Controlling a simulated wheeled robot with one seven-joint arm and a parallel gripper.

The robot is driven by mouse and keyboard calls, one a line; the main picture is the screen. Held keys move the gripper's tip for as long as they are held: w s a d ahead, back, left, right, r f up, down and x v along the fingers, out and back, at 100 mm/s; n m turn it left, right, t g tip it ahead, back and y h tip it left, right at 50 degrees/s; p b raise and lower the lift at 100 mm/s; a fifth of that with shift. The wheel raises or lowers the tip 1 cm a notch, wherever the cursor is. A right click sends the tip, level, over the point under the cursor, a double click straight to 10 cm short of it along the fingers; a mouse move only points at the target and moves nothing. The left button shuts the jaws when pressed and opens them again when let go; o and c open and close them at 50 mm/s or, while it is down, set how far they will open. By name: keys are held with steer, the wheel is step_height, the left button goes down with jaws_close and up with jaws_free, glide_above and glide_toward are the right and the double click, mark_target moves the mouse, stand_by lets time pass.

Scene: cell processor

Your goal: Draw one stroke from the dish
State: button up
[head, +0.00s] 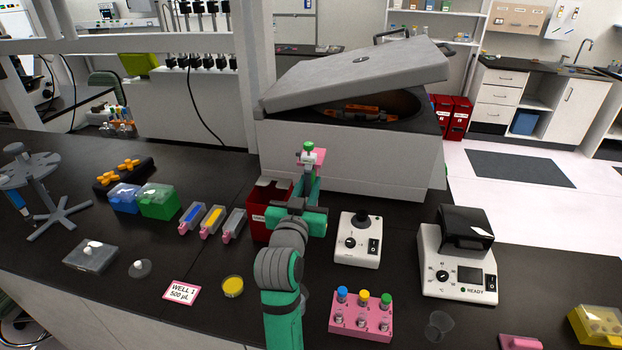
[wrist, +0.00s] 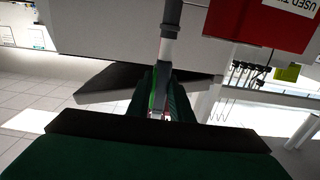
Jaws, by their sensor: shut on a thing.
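My gripper (head: 310,185) is raised over the back of the bench, in front of the large grey machine. The tip end is hidden in the head view. A small round dish with yellow contents (head: 232,287) stands on the bench, left of my arm and well apart from the gripper.
A red used-tip bin (head: 258,222) stands close beside my gripper; it also shows in the wrist view (wrist: 250,22). A card reading "WELL 1 500 µL" (head: 182,292) lies left of the dish. A pink tube rack (head: 361,322) and a mixer (head: 358,243) stand right of my arm.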

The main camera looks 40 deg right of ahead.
steer(key=v, duration=0.7)
stand_by(0.3)
